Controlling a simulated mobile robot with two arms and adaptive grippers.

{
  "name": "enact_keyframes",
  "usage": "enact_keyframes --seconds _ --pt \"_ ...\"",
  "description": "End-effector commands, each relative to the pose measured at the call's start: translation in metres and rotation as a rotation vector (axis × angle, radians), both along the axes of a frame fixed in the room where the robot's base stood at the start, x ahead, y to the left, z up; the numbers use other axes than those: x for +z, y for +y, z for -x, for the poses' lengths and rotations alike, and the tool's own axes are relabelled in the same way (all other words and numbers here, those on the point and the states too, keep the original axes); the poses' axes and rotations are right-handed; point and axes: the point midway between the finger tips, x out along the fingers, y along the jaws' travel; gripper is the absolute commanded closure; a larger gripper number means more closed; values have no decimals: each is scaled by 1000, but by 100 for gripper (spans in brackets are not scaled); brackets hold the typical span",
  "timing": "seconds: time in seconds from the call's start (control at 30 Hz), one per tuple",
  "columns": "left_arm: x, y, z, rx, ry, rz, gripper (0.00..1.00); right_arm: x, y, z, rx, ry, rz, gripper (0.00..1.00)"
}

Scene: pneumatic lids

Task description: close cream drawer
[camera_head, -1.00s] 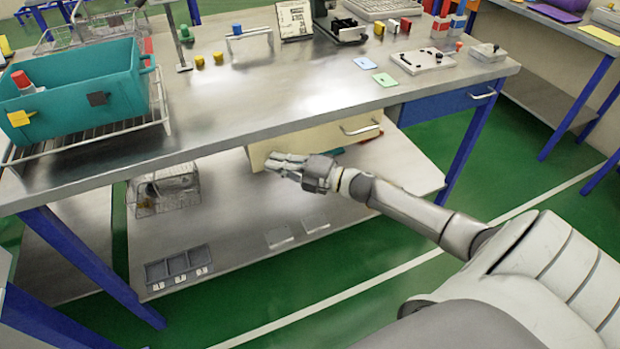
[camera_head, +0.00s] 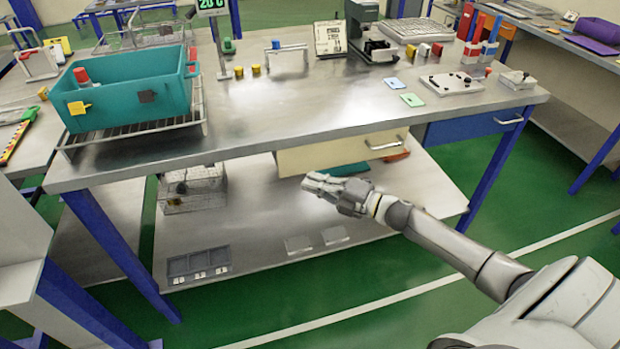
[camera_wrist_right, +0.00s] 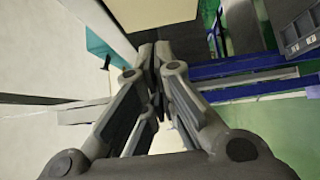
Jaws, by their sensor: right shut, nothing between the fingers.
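The cream drawer (camera_head: 330,153) is under the front edge of the workbench top, with a metal bar handle (camera_head: 383,146) at its right. Its front face shows directly below the bench edge and no open interior shows in the head view. My right gripper (camera_head: 310,181) is shut and empty, just below and in front of the drawer's lower edge in the picture, seemingly apart from it. In the right wrist view its fingers (camera_wrist_right: 155,75) are together, and a cream panel (camera_wrist_right: 148,12) shows beyond them. My left gripper is not in view.
A blue drawer (camera_head: 470,127) sits right of the cream one. The lower shelf (camera_head: 255,215) holds a wire basket (camera_head: 190,190), a grey compartment tray (camera_head: 198,265) and teal and red items. A teal bin (camera_head: 130,100) stands on the workbench top (camera_head: 300,105). Green floor in front is clear.

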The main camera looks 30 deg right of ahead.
Motion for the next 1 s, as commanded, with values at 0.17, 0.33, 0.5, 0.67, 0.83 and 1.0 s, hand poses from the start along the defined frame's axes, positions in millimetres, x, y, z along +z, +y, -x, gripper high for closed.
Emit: enact_keyframes --seconds 0.17,0.33,0.5,0.67,0.83,1.0 --pt "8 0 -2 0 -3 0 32 0 -13 22 0 5 0 100" --pt "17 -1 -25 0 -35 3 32 0 -27 46 0 6 0 100" --pt "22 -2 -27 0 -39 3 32 0 -38 63 0 4 0 100" --pt "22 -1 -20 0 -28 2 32 -1 -42 69 1 2 0 100" --pt "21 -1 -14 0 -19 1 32 -2 -43 70 0 3 -1 100" --pt "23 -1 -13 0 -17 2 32 -40 -57 71 -100 104 -74 100"
